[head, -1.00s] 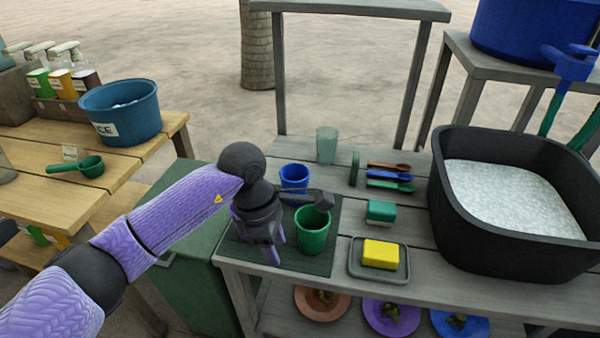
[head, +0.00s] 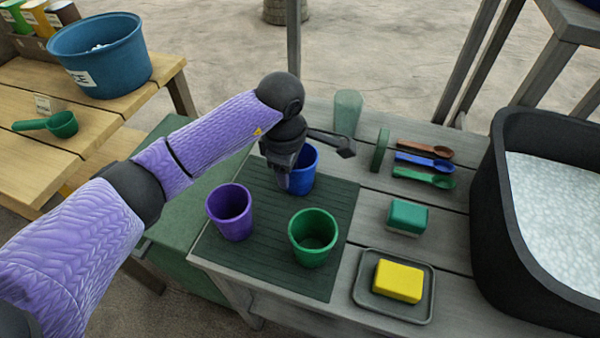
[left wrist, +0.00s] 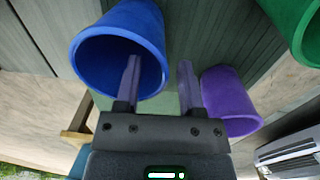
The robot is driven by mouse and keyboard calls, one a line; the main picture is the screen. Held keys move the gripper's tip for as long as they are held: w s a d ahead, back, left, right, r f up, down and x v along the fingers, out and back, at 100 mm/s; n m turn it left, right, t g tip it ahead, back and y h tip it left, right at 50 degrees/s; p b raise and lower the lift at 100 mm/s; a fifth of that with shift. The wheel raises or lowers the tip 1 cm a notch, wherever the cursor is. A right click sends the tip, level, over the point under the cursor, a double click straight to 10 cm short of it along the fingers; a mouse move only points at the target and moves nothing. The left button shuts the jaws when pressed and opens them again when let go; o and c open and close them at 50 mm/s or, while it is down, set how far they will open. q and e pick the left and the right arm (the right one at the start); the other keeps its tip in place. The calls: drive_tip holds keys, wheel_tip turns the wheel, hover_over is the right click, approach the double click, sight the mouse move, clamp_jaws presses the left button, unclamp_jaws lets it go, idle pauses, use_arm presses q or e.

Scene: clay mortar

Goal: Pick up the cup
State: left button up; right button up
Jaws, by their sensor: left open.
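Three cups stand upright on a dark ribbed mat (head: 335,265): a blue cup (head: 306,170) at the back, a purple cup (head: 232,212) at front left and a green cup (head: 313,238) at front right. My left gripper (head: 283,182) is open and empty at the blue cup's left side and hides part of it. In the left wrist view, one finger of the gripper (left wrist: 160,80) overlaps the mouth of the blue cup (left wrist: 150,25). The other finger is beside the purple cup (left wrist: 235,105). The green cup (left wrist: 305,30) shows at the corner. My right gripper is out of view.
A frosted tumbler (head: 347,112) stands behind the blue cup. Spoons (head: 425,165), a green-white sponge (head: 408,217), a yellow block (head: 398,281) on a tray (head: 366,305) and a black basin (head: 490,220) lie to the right. A blue tub (head: 105,60) is on the left table.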

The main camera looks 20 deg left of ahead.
use_arm(q)
wheel_tip(320, 180, down, 3)
drive_tip(key=shift+w+d+r+b, duration=0.1)
drive_tip(key=shift+b, duration=0.25)
clamp_jaws()
